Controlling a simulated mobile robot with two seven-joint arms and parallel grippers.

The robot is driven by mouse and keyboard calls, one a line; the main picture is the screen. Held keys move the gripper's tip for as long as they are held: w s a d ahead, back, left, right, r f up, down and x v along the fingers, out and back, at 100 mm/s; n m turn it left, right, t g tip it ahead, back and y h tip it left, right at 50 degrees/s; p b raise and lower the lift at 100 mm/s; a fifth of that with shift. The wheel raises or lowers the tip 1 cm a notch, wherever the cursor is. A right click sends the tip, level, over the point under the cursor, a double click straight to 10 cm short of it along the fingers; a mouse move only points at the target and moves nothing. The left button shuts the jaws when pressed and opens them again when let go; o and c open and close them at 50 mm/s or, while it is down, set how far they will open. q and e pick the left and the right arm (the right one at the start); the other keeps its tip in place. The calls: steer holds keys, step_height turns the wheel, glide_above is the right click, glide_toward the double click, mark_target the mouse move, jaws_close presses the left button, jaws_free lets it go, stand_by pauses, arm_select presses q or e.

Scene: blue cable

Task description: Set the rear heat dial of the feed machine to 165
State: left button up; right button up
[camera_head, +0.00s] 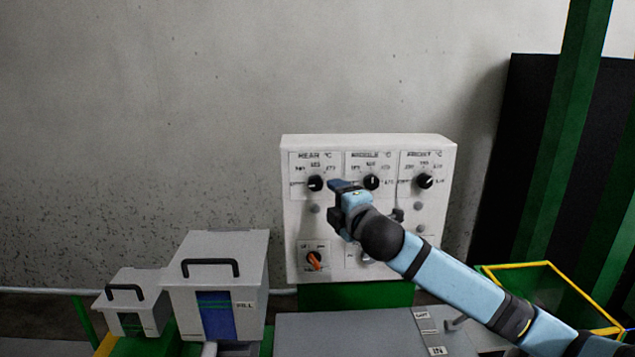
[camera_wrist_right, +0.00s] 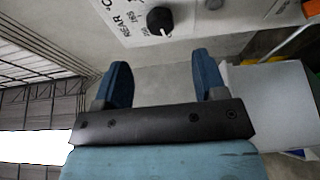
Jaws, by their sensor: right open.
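The rear heat dial (camera_head: 315,183) is a black knob under the REAR °C label, at the upper left of the white control panel (camera_head: 293,232). In the right wrist view the rear dial (camera_wrist_right: 159,20) shows beyond the fingertips, a little left of the middle of the gap, with a white pointer mark on it. My right gripper (camera_head: 338,186) is in front of the panel, just right of the rear dial. In the right wrist view my right gripper (camera_wrist_right: 165,72) is open and empty, apart from the dial. My left gripper is not in view.
The middle dial (camera_head: 371,182) and front dial (camera_head: 424,181) sit to the right on the same panel. An orange switch (camera_head: 314,260) is at the panel's lower left. Two grey hoppers, one large (camera_head: 255,262) and one small (camera_head: 157,290), stand at the left.

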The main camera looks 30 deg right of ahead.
mark_target(317, 185)
steer(key=w, duration=0.2)
steer(key=w+p, duration=0.1)
steer(key=w, duration=0.2)
steer(key=w+d+p, duration=0.1)
steer(key=w, duration=0.1)
steer(key=shift+w+d, duration=0.1)
steer(key=shift+w, duration=0.6)
steer(key=shift+w+d, duration=0.1)
steer(key=shift+w, duration=0.1)
steer(key=shift+f, duration=0.1)
steer(key=c, duration=0.9)
